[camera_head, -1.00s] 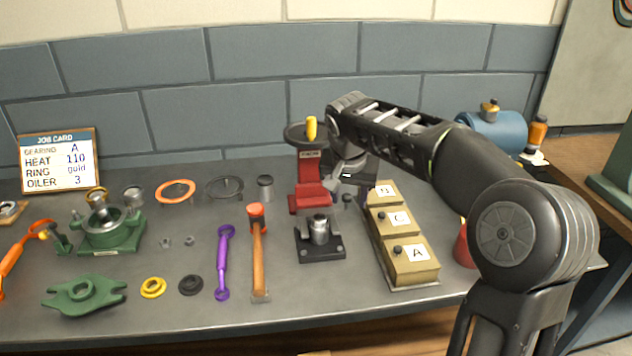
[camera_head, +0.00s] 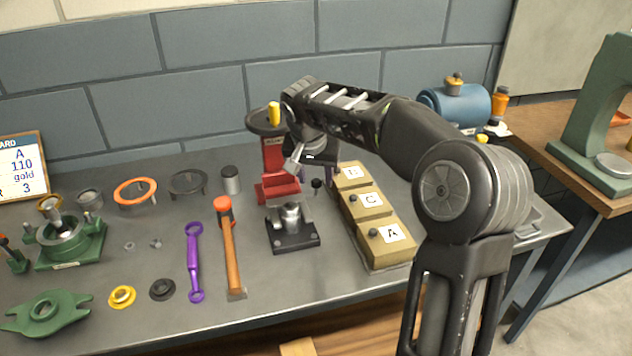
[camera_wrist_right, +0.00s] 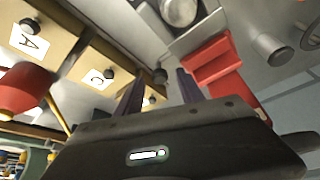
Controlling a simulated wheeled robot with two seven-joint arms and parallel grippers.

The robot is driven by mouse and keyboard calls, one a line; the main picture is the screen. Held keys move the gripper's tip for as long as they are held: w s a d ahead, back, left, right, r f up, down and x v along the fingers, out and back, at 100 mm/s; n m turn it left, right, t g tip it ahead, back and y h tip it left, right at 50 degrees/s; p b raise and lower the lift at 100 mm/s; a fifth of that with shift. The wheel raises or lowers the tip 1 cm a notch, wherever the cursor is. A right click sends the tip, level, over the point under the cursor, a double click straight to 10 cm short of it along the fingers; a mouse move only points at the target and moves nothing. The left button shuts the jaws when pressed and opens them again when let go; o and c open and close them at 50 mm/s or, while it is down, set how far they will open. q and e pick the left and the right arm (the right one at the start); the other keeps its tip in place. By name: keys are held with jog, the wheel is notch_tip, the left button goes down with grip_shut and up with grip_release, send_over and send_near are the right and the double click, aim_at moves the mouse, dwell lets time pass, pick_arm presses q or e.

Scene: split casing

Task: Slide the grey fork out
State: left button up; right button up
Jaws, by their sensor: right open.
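I cannot surely pick out the grey fork. A light grey flat piece (camera_wrist_right: 200,38) shows in the right wrist view beside the round metal post of the black block (camera_head: 292,238); it may be part of it. My right gripper (camera_head: 316,172) is open, its two dark fingers pointing down beside the red press (camera_head: 278,190). In the wrist view its fingertips (camera_wrist_right: 160,80) are apart, and a small black knob (camera_wrist_right: 160,75) shows between them. The knob (camera_head: 317,183) stands just below the gripper in the head view. I cannot tell whether they touch. My left gripper is out of view.
Tan boxes (camera_head: 388,246) with black knobs and letters stand right of the black block. A hammer (camera_head: 231,250), a purple wrench (camera_head: 194,262) and a green housing (camera_head: 70,245) lie to the left. A blue tank (camera_head: 455,106) stands at the back right.

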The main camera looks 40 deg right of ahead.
aim_at(316, 181)
jog(key=shift+x, duration=1.55)
jog(key=shift+c, duration=0.4)
grip_shut()
